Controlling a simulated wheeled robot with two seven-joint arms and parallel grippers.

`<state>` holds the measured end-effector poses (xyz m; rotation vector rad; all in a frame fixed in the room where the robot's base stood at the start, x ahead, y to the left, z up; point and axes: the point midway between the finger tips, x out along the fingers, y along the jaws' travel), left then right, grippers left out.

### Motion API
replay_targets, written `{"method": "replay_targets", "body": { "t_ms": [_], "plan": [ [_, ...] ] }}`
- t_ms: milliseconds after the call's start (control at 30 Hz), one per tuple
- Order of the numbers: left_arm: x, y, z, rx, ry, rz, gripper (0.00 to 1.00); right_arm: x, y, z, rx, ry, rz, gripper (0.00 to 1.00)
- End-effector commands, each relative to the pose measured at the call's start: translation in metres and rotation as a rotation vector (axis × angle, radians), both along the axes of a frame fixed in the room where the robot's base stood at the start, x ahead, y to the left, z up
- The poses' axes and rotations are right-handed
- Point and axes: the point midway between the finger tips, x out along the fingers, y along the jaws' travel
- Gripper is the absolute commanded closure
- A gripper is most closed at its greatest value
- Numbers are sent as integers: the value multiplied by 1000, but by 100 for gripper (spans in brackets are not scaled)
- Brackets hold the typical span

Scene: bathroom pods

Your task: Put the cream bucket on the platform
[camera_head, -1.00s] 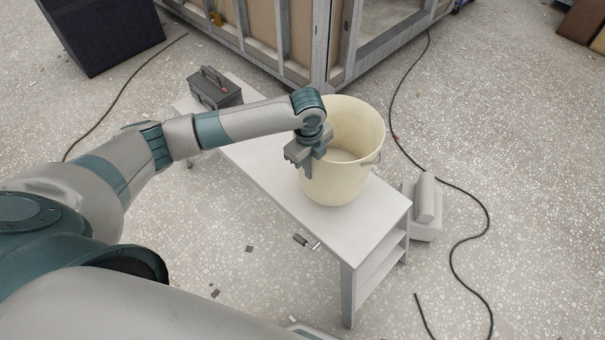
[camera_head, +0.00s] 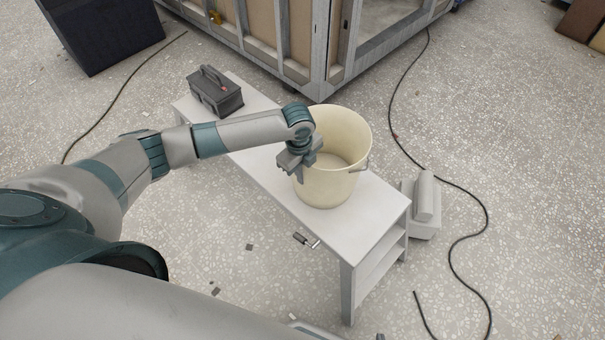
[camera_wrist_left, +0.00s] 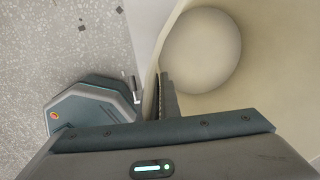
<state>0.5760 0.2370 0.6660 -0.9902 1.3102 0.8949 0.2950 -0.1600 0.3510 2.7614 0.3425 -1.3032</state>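The cream bucket (camera_head: 338,185) is upright over the white bench-like platform (camera_head: 372,228), near its right end. Its base looks at or very close to the top; whether it touches cannot be told. My left gripper (camera_head: 300,172) is at the bucket's left rim, with its fingers pinching the wall. In the left wrist view, the fingers (camera_wrist_left: 163,92) lie along the wall of the bucket (camera_wrist_left: 270,70), whose round inner floor shows empty. My right gripper is not in view.
A dark toolbox (camera_head: 215,92) stands on the platform's far left end. A small tool (camera_head: 306,241) lies near the front edge. A grey object (camera_head: 424,205) is on the floor at right. Black cables (camera_head: 475,200) cross the floor. A framed pod (camera_head: 320,50) stands behind.

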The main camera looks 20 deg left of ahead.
Motion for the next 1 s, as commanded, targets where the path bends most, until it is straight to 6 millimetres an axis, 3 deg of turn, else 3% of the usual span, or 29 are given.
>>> {"method": "replay_targets", "body": {
  "t_ms": [200, 433, 533, 1000],
  "plan": [
    [1, -1, -2, -3, -4, -1, 100, -10, -5, -6, -8, 20, 3, 100],
    [1, -1, -4, -2, -3, -1, 100, -8, -7, -6, -11, 17, 4, 100],
    [0, -1, -5, -2, -2, -1, 78, -4, -7, -4, -11, 11, 4, 100],
    [0, 0, 2, -1, -2, 0, 78, 6, 0, 0, -1, -3, 0, 100]
  ]
}}
